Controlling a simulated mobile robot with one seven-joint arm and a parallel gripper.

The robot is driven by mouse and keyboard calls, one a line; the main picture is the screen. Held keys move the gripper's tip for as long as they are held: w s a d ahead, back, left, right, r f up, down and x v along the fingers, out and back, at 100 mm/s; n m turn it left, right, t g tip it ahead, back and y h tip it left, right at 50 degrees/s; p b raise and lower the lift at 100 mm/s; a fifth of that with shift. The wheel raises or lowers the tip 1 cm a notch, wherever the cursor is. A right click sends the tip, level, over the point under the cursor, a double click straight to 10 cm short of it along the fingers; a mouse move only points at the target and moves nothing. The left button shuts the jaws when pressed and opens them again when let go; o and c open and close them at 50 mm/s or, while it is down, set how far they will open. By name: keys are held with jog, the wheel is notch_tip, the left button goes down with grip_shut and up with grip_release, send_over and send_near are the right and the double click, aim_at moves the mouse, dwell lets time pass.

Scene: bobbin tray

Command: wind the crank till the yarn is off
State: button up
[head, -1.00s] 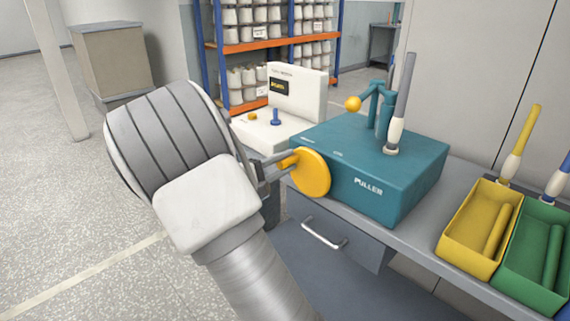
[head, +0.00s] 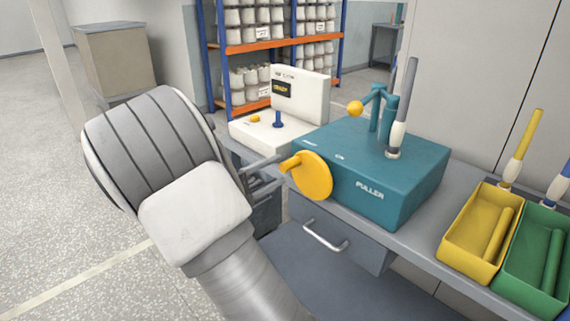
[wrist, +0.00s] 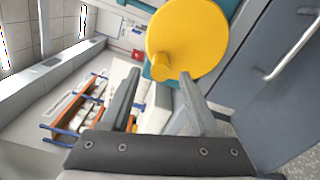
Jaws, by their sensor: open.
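The teal puller box (head: 372,200) stands on the bench, with a yellow disc crank (head: 315,178) on its left side. The crank's short handle (head: 289,163) sticks out at the disc's upper left. A grey rod with a white wound part (head: 397,138) stands upright on the box's top, beside a teal arm with an orange ball (head: 355,107). My gripper (head: 272,172) is open and empty, just left of the handle. In the wrist view, the disc (wrist: 195,35) and handle (wrist: 162,70) lie ahead of my open fingers (wrist: 157,98), with the handle apart from both.
A yellow tray (head: 447,243) and a green tray (head: 507,275) hold rods at the right of the bench. A white machine (head: 305,98) with a small display stands behind the puller. A drawer handle (head: 325,236) is below the crank. Open floor lies left.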

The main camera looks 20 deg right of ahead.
jog(key=p+v, duration=0.2)
jog(key=v, duration=1)
jog(key=shift+a, duration=0.3)
jog(key=shift+s+r, duration=0.1)
